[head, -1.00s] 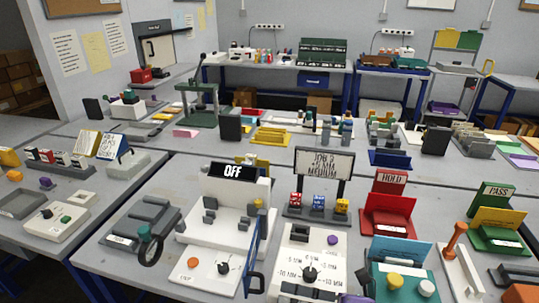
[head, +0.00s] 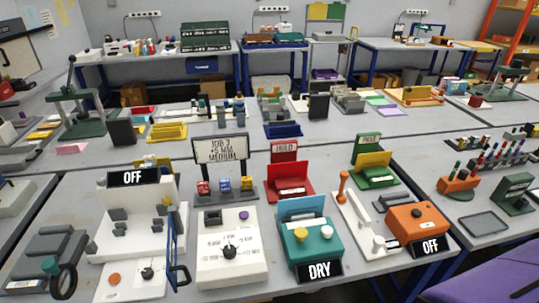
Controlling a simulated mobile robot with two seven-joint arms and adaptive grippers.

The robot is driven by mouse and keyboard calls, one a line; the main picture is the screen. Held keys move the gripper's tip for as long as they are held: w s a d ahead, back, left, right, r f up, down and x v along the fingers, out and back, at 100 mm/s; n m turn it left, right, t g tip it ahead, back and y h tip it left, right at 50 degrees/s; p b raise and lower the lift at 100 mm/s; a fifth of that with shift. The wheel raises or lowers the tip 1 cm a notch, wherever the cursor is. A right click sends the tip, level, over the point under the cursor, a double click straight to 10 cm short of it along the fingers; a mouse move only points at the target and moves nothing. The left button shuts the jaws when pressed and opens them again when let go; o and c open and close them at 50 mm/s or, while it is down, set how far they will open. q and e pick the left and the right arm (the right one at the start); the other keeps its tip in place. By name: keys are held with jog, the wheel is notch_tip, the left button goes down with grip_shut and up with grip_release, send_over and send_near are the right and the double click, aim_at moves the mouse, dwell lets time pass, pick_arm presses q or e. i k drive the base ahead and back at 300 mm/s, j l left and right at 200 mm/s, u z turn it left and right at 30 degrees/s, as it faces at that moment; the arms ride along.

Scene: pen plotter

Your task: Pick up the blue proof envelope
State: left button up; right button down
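A light blue card or envelope (head: 302,208) stands upright and slightly tilted at the back of a teal box (head: 302,249) on the front table. Its lower edge is hidden behind the box's top. It is the only envelope-like light blue piece I can make out, and I cannot read any mark on it. The teal box has a yellow knob and a white knob on top and a black DRY sign at its front. Neither of my grippers shows in the head view.
A red holder (head: 289,181) stands behind the teal box, and a green holder with a yellow card (head: 374,160) is to the right. An orange device with an OFF sign (head: 431,246) and a white stand with an orange handle (head: 343,184) are right of it. A white control panel (head: 232,265) is left.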

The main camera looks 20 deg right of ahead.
aim_at(286, 208)
jog(key=l, duration=0.65)
jog(key=k+l+u, duration=0.1)
jog(key=l, duration=0.55)
